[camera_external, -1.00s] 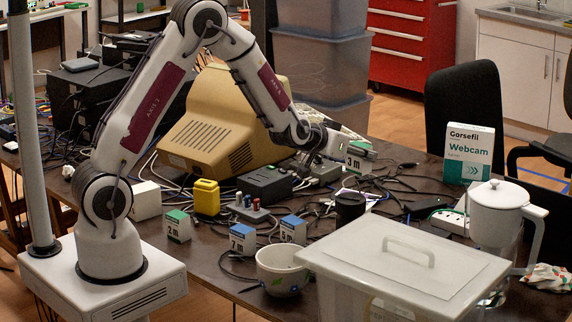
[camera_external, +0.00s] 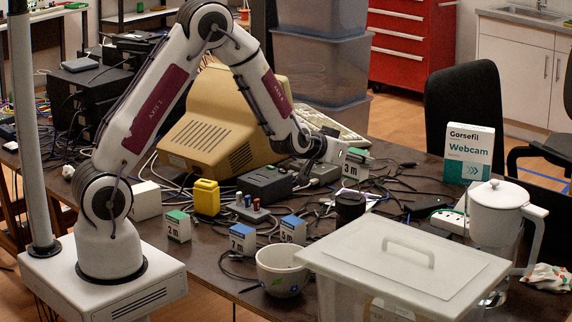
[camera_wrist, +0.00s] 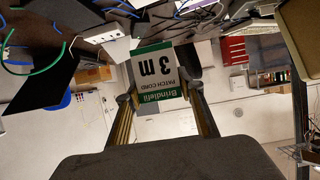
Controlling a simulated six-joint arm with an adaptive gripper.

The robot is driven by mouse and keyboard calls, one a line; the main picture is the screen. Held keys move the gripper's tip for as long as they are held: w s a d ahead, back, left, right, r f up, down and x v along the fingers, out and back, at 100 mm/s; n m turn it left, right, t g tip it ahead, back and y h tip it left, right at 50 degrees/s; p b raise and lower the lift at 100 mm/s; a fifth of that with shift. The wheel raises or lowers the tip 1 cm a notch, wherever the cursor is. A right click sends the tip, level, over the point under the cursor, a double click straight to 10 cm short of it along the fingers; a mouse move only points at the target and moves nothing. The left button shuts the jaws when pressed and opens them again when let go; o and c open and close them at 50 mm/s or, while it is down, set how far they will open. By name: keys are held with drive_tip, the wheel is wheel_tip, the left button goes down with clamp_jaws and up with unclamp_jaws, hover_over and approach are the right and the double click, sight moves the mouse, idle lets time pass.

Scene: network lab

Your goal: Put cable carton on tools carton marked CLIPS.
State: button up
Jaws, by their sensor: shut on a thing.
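My gripper (camera_external: 343,154) is shut on a small white and green cable carton marked 3 m (camera_external: 353,170), above the back part of the cluttered table. In the wrist view, the carton (camera_wrist: 158,72) sits between the two fingers (camera_wrist: 158,103), its print upside down: "Brindlefil patch cord 3 m". Other cartons stand on the table: 2 m (camera_external: 178,227) with a green top, 7 m (camera_external: 242,239) and 5 m (camera_external: 292,230) with blue tops. I cannot make out a carton marked CLIPS in either view.
A beige monitor (camera_external: 222,125) is behind. Cables cover much of the middle.

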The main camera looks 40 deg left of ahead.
sight(350, 176)
drive_tip(key=shift+f, duration=2.5)
drive_tip(key=shift+f, duration=0.1)
drive_tip(key=shift+f, duration=1.75)
drive_tip(key=shift+f, duration=0.1)
drive_tip(key=o, duration=1.2)
drive_tip(key=shift+s+r, duration=0.35)
drive_tip(key=shift+s, duration=0.1)
drive_tip(key=shift+v, duration=5.5)
